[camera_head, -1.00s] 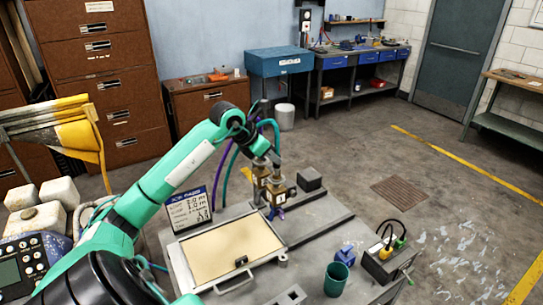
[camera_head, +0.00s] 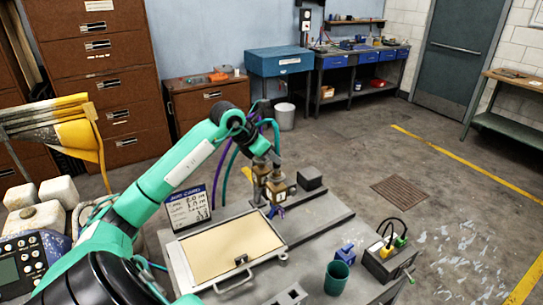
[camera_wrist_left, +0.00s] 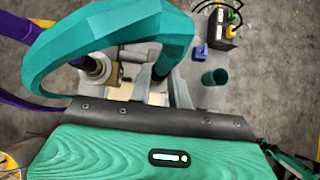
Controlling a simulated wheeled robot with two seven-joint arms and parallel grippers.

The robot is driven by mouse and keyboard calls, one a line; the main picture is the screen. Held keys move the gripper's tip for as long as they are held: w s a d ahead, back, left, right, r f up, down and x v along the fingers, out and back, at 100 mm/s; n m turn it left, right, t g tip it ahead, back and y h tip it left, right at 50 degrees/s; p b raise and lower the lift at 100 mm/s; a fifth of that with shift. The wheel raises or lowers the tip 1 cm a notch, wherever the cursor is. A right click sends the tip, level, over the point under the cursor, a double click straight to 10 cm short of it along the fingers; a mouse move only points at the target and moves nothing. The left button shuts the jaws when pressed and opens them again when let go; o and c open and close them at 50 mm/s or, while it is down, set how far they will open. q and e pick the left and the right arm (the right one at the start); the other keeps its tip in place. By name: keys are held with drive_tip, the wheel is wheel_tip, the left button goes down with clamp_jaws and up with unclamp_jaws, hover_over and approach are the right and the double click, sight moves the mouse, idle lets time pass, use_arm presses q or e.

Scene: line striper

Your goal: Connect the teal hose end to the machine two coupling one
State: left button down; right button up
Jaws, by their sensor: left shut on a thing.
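A teal hose (camera_wrist_left: 100,30) arches across the wrist view, and its dark-banded end (camera_wrist_left: 161,72) sits between the grey fingers of my left gripper (camera_wrist_left: 163,90). In the head view my left gripper (camera_head: 274,160) is shut on this end, above the brass couplings. Of these, the rear coupling (camera_head: 260,172) and the front coupling (camera_head: 279,188) stand close together on the grey bench. A purple hose (camera_wrist_left: 40,101) runs to a brass fitting (camera_wrist_left: 95,68) left of the gripper. I cannot tell whether the teal end touches a coupling. My right gripper is out of view.
A black block (camera_head: 310,178), a teal cup (camera_head: 336,278), a blue piece (camera_head: 346,253) and a grey box with cables (camera_head: 385,262) stand to the right. Bare bench lies between.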

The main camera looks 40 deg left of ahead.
use_arm(q)
drive_tip(key=shift+f+b, duration=0.4)
drive_tip(key=shift+f, duration=0.05)
drive_tip(key=c, duration=0.9)
unclamp_jaws()
drive_tip(key=shift+s+r, duration=0.1)
drive_tip(key=b+v, duration=0.2)
drive_tip(key=v, duration=0.4)
drive_tip(key=shift+s+r, duration=0.25)
drive_tip(key=shift+r, duration=0.05)
idle(0.4)
